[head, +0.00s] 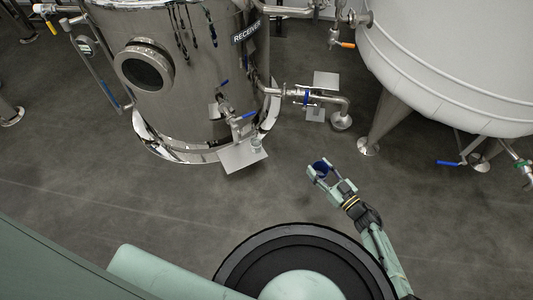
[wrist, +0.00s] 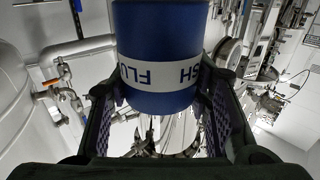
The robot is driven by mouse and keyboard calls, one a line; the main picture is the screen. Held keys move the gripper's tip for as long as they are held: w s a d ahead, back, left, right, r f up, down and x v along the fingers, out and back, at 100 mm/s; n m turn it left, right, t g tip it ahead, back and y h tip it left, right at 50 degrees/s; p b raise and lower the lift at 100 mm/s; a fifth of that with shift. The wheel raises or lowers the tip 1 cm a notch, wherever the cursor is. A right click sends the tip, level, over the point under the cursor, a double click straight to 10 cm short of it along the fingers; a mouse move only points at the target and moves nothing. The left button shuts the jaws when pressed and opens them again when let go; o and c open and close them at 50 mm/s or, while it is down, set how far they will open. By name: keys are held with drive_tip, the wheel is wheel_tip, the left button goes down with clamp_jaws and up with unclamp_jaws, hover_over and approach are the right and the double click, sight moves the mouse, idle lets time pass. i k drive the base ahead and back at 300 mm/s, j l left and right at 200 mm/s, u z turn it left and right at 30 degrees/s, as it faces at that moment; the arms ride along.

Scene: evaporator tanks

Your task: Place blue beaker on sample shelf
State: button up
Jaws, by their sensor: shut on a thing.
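The blue beaker (head: 320,166) is between the fingers of my gripper (head: 323,173), held above the floor right of the receiver tank. In the wrist view the blue beaker (wrist: 160,90) fills the upper middle, with a white band whose lettering appears upside down and partly reads "FLU…SH". My gripper (wrist: 162,110) is shut on its sides. A pale flat plate (head: 237,157), which looks like the sample shelf, sticks out low at the front of the receiver tank. A small clear vessel (head: 256,144) stands near its right corner. The beaker is apart from this plate, to its right.
The steel receiver tank (head: 190,85) has valves and a pipe (head: 325,98) at its right side. Pale plates (head: 326,79) lie near that pipe. A white tank (head: 460,60) on legs stands at the right. Open floor (head: 270,195) lies between my base and the tanks.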

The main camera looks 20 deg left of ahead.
sight(243, 155)
drive_tip(key=j+z, duration=0.45)
drive_tip(key=k+j+z, duration=0.15)
drive_tip(key=j+z, duration=0.15)
drive_tip(key=z, duration=0.15)
drive_tip(key=k+j+z, duration=0.2)
drive_tip(key=j, duration=0.25)
drive_tip(key=k+j+z, duration=0.2)
drive_tip(key=j, duration=0.2)
drive_tip(key=k+j, duration=0.45)
drive_tip(key=j, duration=0.2)
drive_tip(key=k+j+z, duration=0.1)
drive_tip(key=k+j, duration=0.4)
drive_tip(key=j, duration=0.15)
